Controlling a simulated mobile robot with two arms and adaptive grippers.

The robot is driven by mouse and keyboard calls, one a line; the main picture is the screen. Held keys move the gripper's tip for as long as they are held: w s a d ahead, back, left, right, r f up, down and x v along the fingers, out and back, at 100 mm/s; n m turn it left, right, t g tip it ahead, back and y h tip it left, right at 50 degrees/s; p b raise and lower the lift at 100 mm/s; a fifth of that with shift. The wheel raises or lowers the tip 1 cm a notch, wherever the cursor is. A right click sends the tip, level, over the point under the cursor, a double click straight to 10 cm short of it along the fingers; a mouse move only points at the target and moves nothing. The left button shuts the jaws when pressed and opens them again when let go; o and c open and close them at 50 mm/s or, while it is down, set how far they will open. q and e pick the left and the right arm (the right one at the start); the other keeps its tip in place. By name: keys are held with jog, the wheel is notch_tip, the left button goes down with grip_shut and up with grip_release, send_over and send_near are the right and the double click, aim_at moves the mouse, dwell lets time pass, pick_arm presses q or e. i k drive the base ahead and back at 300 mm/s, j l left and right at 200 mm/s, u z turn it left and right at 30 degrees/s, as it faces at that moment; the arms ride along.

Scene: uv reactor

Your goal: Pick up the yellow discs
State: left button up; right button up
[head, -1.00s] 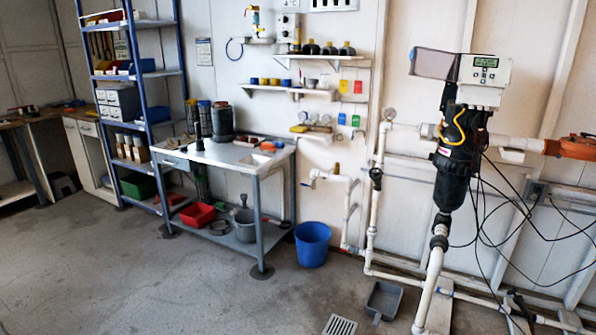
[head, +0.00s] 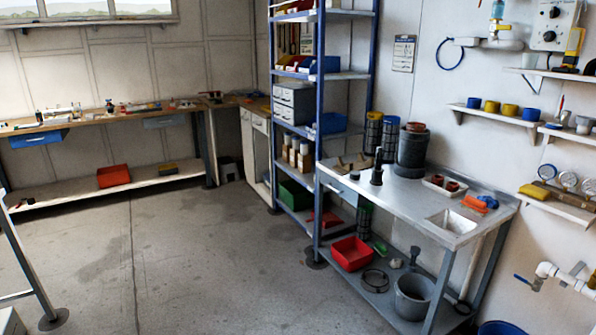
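Two small yellow round pieces stand on the upper wall shelf at the right, one yellow piece (head: 491,106) beside the other yellow piece (head: 510,110). They look like short cylinders or caps; I cannot tell for sure that they are the yellow discs. A blue round piece (head: 474,102) stands to their left and another blue piece (head: 531,114) to their right. Neither of my grippers is in the head view.
A metal workbench (head: 400,190) with a small sink stands below the shelves at the right. A blue-framed shelving rack (head: 319,130) stands behind it. A long wooden bench (head: 80,121) runs along the back left wall. The grey floor (head: 180,260) between is clear.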

aim_at(508, 109)
jog(key=i+z, duration=0.15)
jog(key=i, duration=0.35)
jog(key=i+j+z, duration=0.2)
jog(key=i, duration=0.25)
jog(key=i+j+z, duration=0.15)
jog(key=i, duration=0.35)
jog(key=i+j+z, duration=0.15)
jog(key=i+j, duration=0.15)
jog(key=i, duration=0.15)
jog(key=i+j+z, duration=0.5)
jog(key=i, duration=0.15)
jog(key=l, duration=0.1)
